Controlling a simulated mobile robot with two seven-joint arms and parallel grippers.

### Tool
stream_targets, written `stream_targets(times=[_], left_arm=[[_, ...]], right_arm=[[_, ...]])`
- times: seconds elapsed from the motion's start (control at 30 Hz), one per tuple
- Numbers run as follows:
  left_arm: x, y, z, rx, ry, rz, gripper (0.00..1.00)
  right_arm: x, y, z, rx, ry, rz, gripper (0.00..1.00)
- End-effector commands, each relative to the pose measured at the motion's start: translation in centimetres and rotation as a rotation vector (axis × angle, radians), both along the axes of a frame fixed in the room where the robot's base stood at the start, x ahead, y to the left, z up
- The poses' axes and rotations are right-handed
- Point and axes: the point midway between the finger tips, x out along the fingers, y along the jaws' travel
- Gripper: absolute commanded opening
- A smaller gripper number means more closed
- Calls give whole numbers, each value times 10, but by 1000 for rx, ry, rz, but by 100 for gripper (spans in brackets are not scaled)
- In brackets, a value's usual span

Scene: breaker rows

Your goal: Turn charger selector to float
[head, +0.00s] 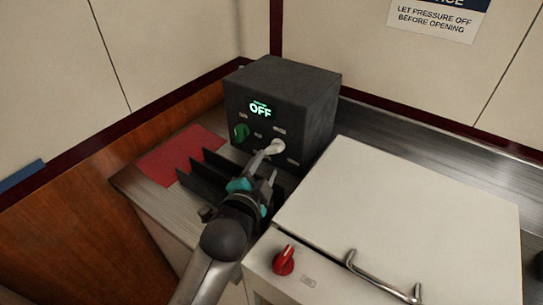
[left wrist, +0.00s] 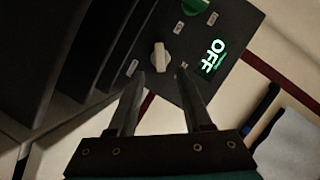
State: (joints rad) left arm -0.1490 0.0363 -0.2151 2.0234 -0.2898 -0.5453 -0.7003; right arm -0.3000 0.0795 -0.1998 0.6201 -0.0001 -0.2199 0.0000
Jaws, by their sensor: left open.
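The charger (head: 283,98) is a dark grey box at the back of the counter. Its lit display (head: 260,110) reads OFF, also in the left wrist view (left wrist: 212,58). A green knob (head: 241,132) is at the left of its front and a white selector knob (head: 276,147) at the right. In the left wrist view the white knob (left wrist: 159,57) lies just past my fingertips, between their lines. My left gripper (head: 266,160) is open and empty, pointing at the white knob; I cannot tell whether it touches. The small labels are unreadable.
Dark upright fins (head: 205,172) stand left of my left gripper, close to it. A red mat (head: 178,157) lies on the counter at left. A white lidded box (head: 400,215) with a metal handle (head: 384,278) and red knob (head: 284,260) fills the right front. Walls close the back.

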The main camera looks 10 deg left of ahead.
Motion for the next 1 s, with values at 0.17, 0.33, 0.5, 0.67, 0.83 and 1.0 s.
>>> stream_targets(times=[0.17, 0.33, 0.5, 0.67, 0.83, 1.0], left_arm=[[29, -2, -7, -2, -1, 0, 50], [48, -3, -12, -1, 0, 0, 50], [58, -3, -13, 0, 1, 1, 50], [60, -4, -14, -1, 1, 1, 50], [60, -4, -14, -1, 0, 0, 50], [60, -4, -14, -1, 0, 0, 32]], right_arm=[[0, 0, -8, 0, 0, 0, 0], [0, 0, -12, 0, 0, 0, 0], [0, 0, -14, 0, 0, 0, 0], [0, 0, -14, 0, 0, 0, 0], [0, 0, -14, 0, 0, 0, 0], [0, 0, -14, 0, 0, 0, 0]])
